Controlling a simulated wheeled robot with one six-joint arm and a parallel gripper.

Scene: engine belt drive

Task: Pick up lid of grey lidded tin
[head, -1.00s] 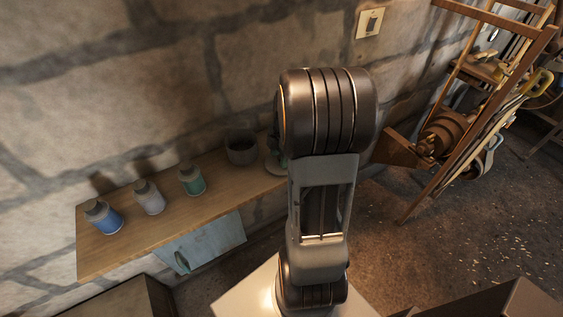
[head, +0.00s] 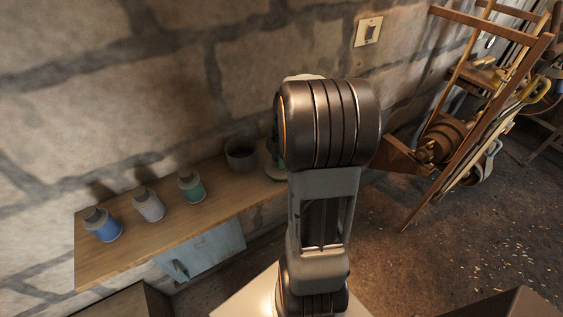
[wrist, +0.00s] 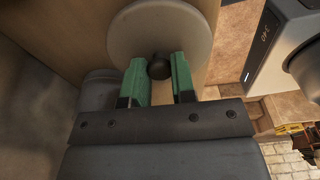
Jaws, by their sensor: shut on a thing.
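The round grey lid (wrist: 148,22) lies under my gripper (wrist: 160,70) in the wrist view. My green fingers are shut on its dark round knob (wrist: 159,66). In the head view the lid's edge (head: 271,168) shows beside my arm, which hides most of it and my gripper. An open grey tin (head: 241,162) with a dark inside stands on the wooden shelf, left of the lid. A grey rounded body, likely this tin, shows left of my fingers in the wrist view (wrist: 98,90). I cannot tell whether the lid touches the shelf.
Blue (head: 103,228), grey (head: 149,208) and green (head: 192,188) bottles stand on the left part of the shelf (head: 150,240). A stone wall rises behind. A wooden rack (head: 470,130) with tools stands at the right. The shelf between bottles and tin is partly clear.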

